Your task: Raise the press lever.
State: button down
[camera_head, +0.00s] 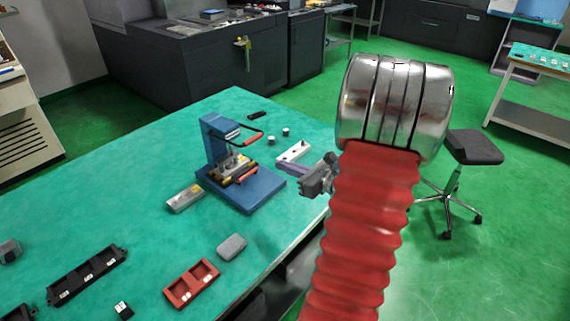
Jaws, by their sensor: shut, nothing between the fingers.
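The press (262,191) is blue, with an upright column and a flat base, and stands near the right edge of the green table. Its lever, a dark bent bar with a red grip (253,138), sticks out to the right near the column's top. A second orange-red bar (247,177) shows lower, by the metal fixture on the base. My gripper (306,186) is grey, small in view and shut with nothing held. It is to the right of the press, at the table's right edge, apart from the lever. My red arm hides what is behind it.
A pale block with dark holes (294,151) lies between press and gripper, with small dark cylinders nearby. A grey block (185,198) lies left of the press. A red tray (176,298), black tray (62,298) and grey rounded block (232,247) lie in front. A stool (474,148) stands right.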

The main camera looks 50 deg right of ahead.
jog(key=w+r, duration=0.1)
jog(key=w, duration=0.8)
jog(key=shift+w+a+r, duration=0.15)
jog(key=shift+w+r, duration=0.2)
jog(key=shift+r, duration=0.05)
jog(key=shift+r, duration=0.1)
